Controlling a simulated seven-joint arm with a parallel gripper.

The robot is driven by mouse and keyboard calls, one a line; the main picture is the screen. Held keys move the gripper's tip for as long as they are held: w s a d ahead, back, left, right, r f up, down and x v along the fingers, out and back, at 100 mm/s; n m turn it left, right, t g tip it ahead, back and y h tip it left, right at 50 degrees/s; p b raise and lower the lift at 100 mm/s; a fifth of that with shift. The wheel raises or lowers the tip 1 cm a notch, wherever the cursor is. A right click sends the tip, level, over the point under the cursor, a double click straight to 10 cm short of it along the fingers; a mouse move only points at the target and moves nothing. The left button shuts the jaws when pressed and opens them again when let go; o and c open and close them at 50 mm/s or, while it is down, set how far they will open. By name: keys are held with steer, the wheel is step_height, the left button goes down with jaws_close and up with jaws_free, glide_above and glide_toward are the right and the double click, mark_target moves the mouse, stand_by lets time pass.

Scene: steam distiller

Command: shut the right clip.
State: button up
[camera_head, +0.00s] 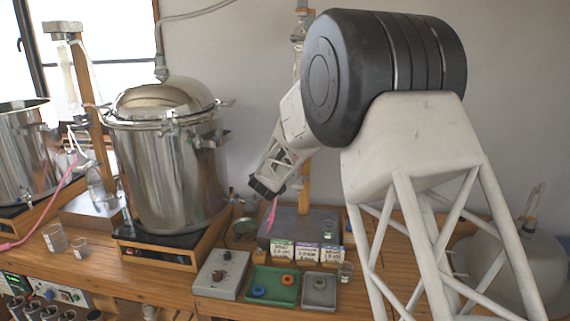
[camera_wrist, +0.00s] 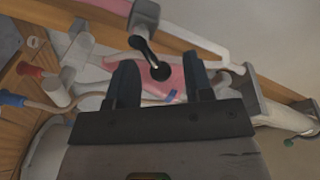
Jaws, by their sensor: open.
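The steel pot (camera_head: 172,175) stands left of centre in the head view under a domed lid (camera_head: 165,97). A metal fitting (camera_head: 212,141) juts from its upper right side, and it looks like a clip; whether it is open or shut is too small to tell. My gripper (camera_head: 266,192) points down, well to the right of the pot, close to a pink piece (camera_head: 272,212). In the wrist view my gripper (camera_wrist: 161,82) is open. Neither is visibly gripped.
A grey box (camera_head: 284,222) with labelled jars stands below my gripper. A green tray (camera_head: 273,286), a grey tray (camera_head: 319,290) and a control box (camera_head: 220,274) lie in front. A wooden post (camera_head: 304,190) rises behind. Tubes with blue and red ends (camera_wrist: 38,103) crowd the wrist view's left.

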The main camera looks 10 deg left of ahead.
steer(key=s+a, duration=0.1)
steer(key=s, duration=0.6)
steer(key=shift+s+r, duration=0.15)
steer(key=shift+s, duration=0.15)
stand_by(0.4)
steer(key=s+d+r+n+g+y, duration=0.3)
steer(key=s+d+r+n, duration=0.1)
steer(key=s+d, duration=0.55)
steer(key=s+d+r+n+g+y, duration=0.3)
steer(key=s+d+r+n, duration=0.1)
steer(key=s+d, duration=0.5)
steer(key=s+d+f+n+g+h, duration=0.1)
steer(key=s+d, duration=0.4)
steer(key=s, duration=0.8)
steer(key=s+d+f+n+g+h, duration=0.1)
steer(key=s+d+g, duration=0.4)
steer(key=s, duration=0.8)
steer(key=s+d+f+n+g+h, duration=0.1)
steer(key=s+d+f, duration=0.3)
steer(key=s, duration=0.9)
steer(key=d+n+g, duration=0.1)
steer(key=d, duration=0.2)
steer(key=shift+f+n+g, duration=0.2)
steer(key=shift+n+g, duration=0.2)
